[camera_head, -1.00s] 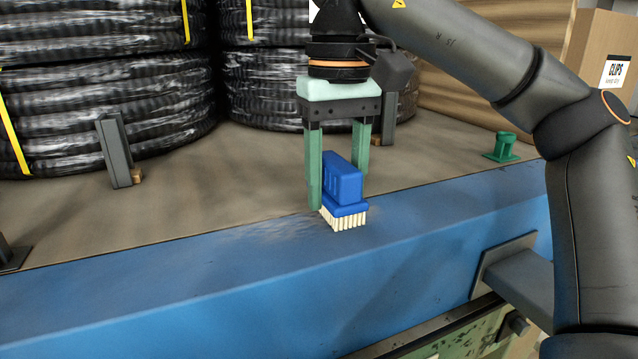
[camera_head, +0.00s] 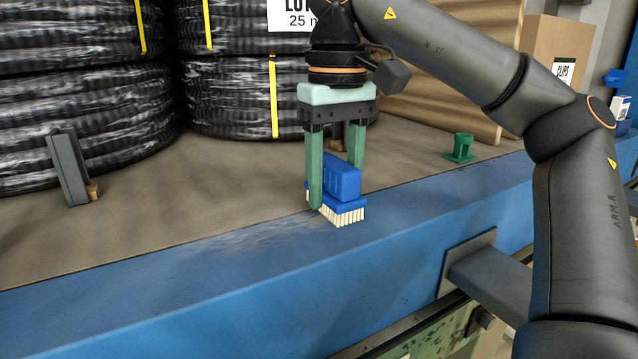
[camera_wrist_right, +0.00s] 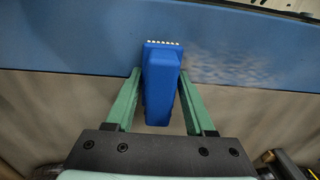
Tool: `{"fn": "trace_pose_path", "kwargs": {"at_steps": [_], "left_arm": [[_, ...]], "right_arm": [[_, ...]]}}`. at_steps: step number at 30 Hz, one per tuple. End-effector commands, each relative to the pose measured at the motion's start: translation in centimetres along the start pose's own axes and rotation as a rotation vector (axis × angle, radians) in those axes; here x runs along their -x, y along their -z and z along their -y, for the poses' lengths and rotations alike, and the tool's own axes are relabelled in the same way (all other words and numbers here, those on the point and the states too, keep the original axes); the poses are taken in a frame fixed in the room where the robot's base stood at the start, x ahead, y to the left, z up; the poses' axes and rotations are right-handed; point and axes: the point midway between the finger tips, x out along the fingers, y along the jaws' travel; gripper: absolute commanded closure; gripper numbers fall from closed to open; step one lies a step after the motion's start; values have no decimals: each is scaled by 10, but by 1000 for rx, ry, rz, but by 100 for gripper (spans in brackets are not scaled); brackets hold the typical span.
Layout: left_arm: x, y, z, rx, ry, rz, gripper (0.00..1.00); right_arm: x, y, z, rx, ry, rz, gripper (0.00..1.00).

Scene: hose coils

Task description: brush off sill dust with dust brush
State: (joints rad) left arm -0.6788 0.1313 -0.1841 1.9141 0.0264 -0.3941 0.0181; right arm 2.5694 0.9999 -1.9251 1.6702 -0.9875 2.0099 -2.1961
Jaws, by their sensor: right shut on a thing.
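My right gripper (camera_head: 336,183) is shut on the dust brush (camera_head: 340,182), a blue block with pale bristles pointing down. The bristles are at the blue sill (camera_head: 430,225); I cannot tell whether they touch it. The sill dust (camera_head: 240,240) is a faint whitish smear on the sill's top, left of the brush in the head view. In the right wrist view the brush (camera_wrist_right: 160,85) stands between the green fingers (camera_wrist_right: 158,100), and the dust (camera_wrist_right: 230,60) lies right of it. My left gripper is not in view.
Stacked black hose coils (camera_head: 80,110) stand on the brown deck behind the sill. A grey post (camera_head: 68,170) and a green cleat (camera_head: 461,147) stand on the deck. A cardboard box (camera_head: 560,50) is at the back right. The sill's left stretch is clear of objects.

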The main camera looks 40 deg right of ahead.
Motion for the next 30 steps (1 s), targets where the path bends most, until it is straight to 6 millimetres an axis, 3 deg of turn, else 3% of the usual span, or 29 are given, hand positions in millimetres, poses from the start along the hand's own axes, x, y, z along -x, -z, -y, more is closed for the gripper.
{"fn": "trace_pose_path", "kwargs": {"at_steps": [13,30], "left_arm": [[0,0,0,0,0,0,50],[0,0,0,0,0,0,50]], "right_arm": [[0,0,-1,1,-1,1,90],[-1,0,45,2,0,2,90]]}}
